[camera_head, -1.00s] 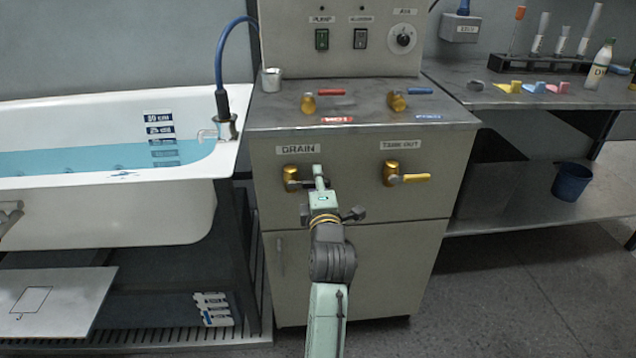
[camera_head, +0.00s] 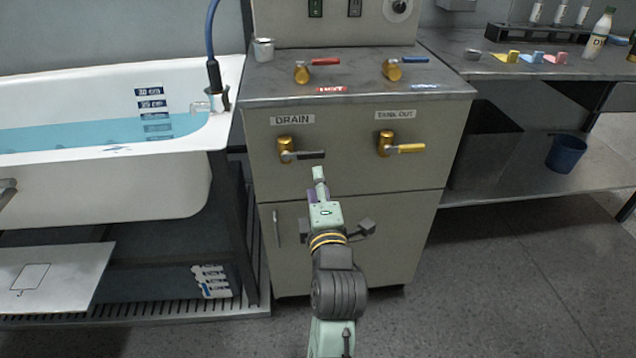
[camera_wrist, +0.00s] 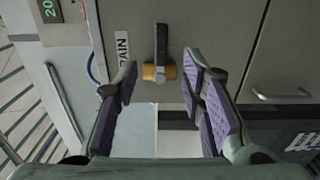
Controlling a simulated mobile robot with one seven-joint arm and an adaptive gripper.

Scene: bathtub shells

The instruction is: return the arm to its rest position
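My gripper (camera_head: 319,178) is in front of the grey cabinet, just below and apart from the drain valve (camera_head: 285,147). In the wrist view my gripper (camera_wrist: 160,84) is open, its purple-padded fingers spread with nothing between them. The drain valve also shows in the wrist view (camera_wrist: 158,73), ahead of and between the fingertips, with its dark handle clear of them. In the head view that handle lies level, pointing right. My arm reaches up from the bottom of the head view.
The tank-out valve (camera_head: 385,144) has a yellow handle pointing right. The cabinet top (camera_head: 350,93) carries red-handled and blue-handled valves and a metal cup (camera_head: 263,49). A water-filled bathtub (camera_head: 190,145) stands left. A blue bucket (camera_head: 566,154) sits on the right shelf. Floor at lower right is clear.

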